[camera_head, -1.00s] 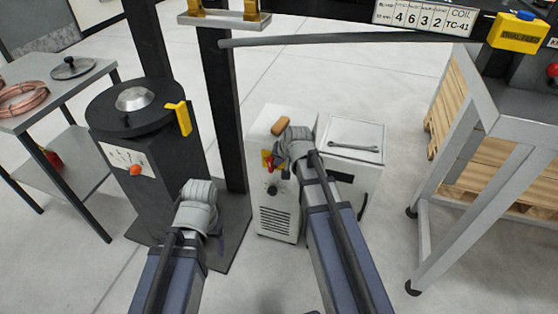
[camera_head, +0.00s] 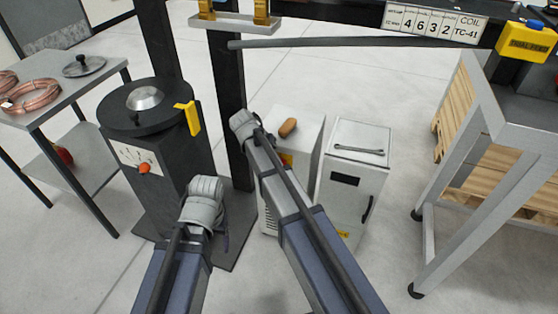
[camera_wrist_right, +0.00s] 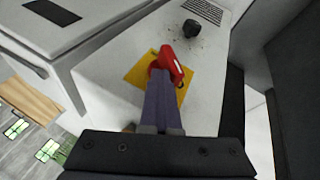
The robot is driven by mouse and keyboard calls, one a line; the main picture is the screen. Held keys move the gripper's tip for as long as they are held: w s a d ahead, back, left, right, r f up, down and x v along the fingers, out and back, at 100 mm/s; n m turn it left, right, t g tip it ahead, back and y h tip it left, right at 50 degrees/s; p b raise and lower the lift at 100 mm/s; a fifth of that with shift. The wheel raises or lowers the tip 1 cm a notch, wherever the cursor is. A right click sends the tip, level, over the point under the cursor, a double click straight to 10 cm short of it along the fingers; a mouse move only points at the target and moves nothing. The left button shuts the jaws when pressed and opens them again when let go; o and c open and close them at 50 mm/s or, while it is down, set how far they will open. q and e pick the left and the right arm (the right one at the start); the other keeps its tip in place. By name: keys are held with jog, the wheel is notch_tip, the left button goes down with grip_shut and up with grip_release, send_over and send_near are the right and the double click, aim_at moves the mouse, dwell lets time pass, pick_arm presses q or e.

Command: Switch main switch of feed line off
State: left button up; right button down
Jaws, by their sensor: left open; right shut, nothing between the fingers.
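The main switch, a red rotary handle (camera_wrist_right: 172,64) on a yellow plate (camera_wrist_right: 139,72), is on the front of a white cabinet (camera_wrist_right: 110,72). The handle looks tilted in the right wrist view. My right gripper (camera_wrist_right: 161,82) is shut and empty, its fingertips right at the handle's near side; I cannot tell whether they touch it.
A black knob (camera_wrist_right: 192,28) is on the same front. A second white cabinet (camera_head: 352,190), with a wrench (camera_head: 358,150) on top, stands to the right. A dark pedestal (camera_head: 150,195) with an orange knob stands left. A grey-framed table (camera_head: 470,190) stands right.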

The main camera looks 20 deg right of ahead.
jog(key=shift+w+a+f+g+h+b, duration=0.2)
jog(key=shift+w+a+g+h+b, duration=0.1)
jog(key=shift+w+a+h, duration=0.15)
pick_arm(q)
notch_tip(320, 180, down, 2)
jog(key=shift+f+b, duration=0.1)
jog(key=shift+b, duration=0.45)
pick_arm(e)
jog(key=shift+w+a+f, duration=0.4)
jog(key=shift+a+f, duration=0.15)
jog(key=shift+a, duration=0.25)
pick_arm(q)
jog(key=shift+s+f+b, duration=0.1)
jog(key=shift+f+b, duration=0.1)
jog(key=shift+b, duration=0.1)
pick_arm(e)
jog(key=shift+w+a+f, duration=0.15)
jog(key=shift+a, duration=0.25)
pick_arm(q)
jog(key=shift+r, duration=0.1)
notch_tip(320, 180, up, 9)
jog(key=a+p, duration=0.1)
jog(key=p, duration=0.8)
jog(key=shift+a, duration=0.2)
pick_arm(e)
jog(key=w+a+r, duration=0.1)
jog(key=a+r, duration=0.7)
jog(key=r, duration=0.1)
